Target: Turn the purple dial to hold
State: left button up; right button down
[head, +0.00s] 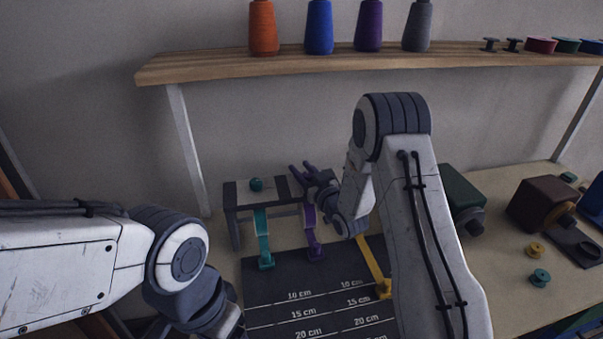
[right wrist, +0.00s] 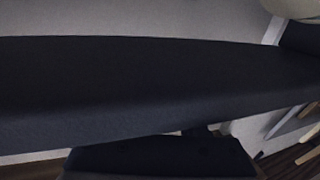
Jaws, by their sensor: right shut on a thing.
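A purple strap (head: 311,238) hangs from the stand onto the dark mat. My right gripper (head: 303,179) is at the stand's top right, above the purple strap, shut on a small purple part that I take to be the purple dial. The gripper and wrist hide most of it, so its setting cannot be read. The right wrist view shows mostly a dark surface. My left arm enters at the left; its fingers are out of view.
A dark measuring mat (head: 270,290) lies in front of the stand. A yellow strap (head: 374,262) lies beside my right forearm. A shelf (head: 330,62) with thread cones runs above. Teal and yellow spools (head: 540,277) and a brown box (head: 541,203) stand at the right.

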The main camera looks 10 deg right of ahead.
jog(key=m+h+b, duration=0.2)
jog(key=h, duration=0.1)
jog(key=m+h+b, duration=0.1)
jog(key=h, duration=0.1)
jog(key=shift+d+f+t, duration=0.2)
jog(key=shift+d+t, duration=0.05)
jog(key=shift+t, duration=0.05)
jog(key=m+h+b, duration=0.1)
jog(key=m+h, duration=0.1)
jog(key=h, duration=0.1)
jog(key=shift+d+b, duration=0.25)
jog(key=shift+b, duration=0.15)
jog(key=m+h, duration=0.1)
jog(key=h, duration=0.1)
jog(key=m+g+h, duration=0.1)
jog(key=h, duration=0.1)
jog(key=shift+s+d+r+m+b, duration=0.1)
jog(key=shift+d+r+m+b, duration=0.05)
jog(key=shift+d+m+b, duration=0.25)
jog(key=shift+s+d+m+g+h, duration=0.1)
jog(key=shift+d+m+g+h, duration=0.1)
jog(key=shift+m+g+h, duration=0.65)
jog(key=shift+s+d+m+g+h, duration=0.15)
jog(key=shift+m+g+h, duration=0.35)
jog(key=shift+h, duration=0.55)
jog(key=shift+r, duration=0.1)
jog(key=shift+c, duration=2.2)
grip_release()
jog(key=shift+d, duration=0.1)
